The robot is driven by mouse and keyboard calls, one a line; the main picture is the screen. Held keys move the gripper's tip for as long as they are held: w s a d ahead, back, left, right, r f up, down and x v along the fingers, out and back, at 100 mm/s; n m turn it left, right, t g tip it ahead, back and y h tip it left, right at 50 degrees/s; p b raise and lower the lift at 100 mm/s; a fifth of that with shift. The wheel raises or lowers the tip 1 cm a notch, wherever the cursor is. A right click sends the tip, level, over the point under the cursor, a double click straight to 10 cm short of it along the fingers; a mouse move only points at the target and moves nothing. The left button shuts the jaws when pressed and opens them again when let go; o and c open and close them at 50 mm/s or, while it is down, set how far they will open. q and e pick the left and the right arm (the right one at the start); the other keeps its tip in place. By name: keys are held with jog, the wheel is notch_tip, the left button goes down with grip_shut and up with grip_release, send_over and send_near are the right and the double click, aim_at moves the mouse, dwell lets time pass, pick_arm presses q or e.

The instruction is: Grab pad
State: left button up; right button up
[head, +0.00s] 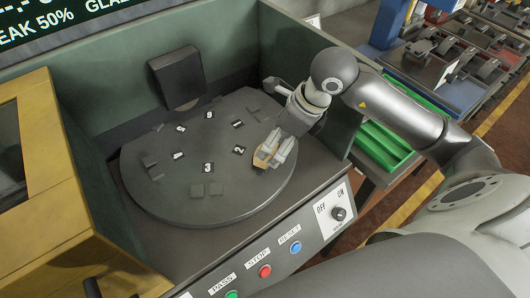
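A small tan-orange pad (262,158) is at the right part of the round dark turntable, beside the number 2 mark. My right gripper (273,152) reaches down over it from the upper right, with its pale fingers at the pad. The fingers cover part of the pad, and I cannot tell whether they are closed on it or only around it. I cannot tell whether the pad touches the turntable (225,180). My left gripper is not in view.
The turntable has numbered marks and several small dark blocks. A dark upright panel (178,78) stands behind it, and green-grey walls enclose it. A control panel with buttons and an ON/OFF knob (338,213) is in front. Green trays (385,145) and a rack of metal parts are at right.

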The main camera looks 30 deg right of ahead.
aim_at(262, 167)
jog(key=shift+a+p+x, duration=0.2)
jog(key=shift+p+x, duration=0.6)
jog(key=shift+x, duration=2.05)
jog(key=shift+s, duration=0.1)
jog(key=c, duration=1.1)
jog(key=shift+c, duration=0.7)
jog(key=shift+r, duration=0.15)
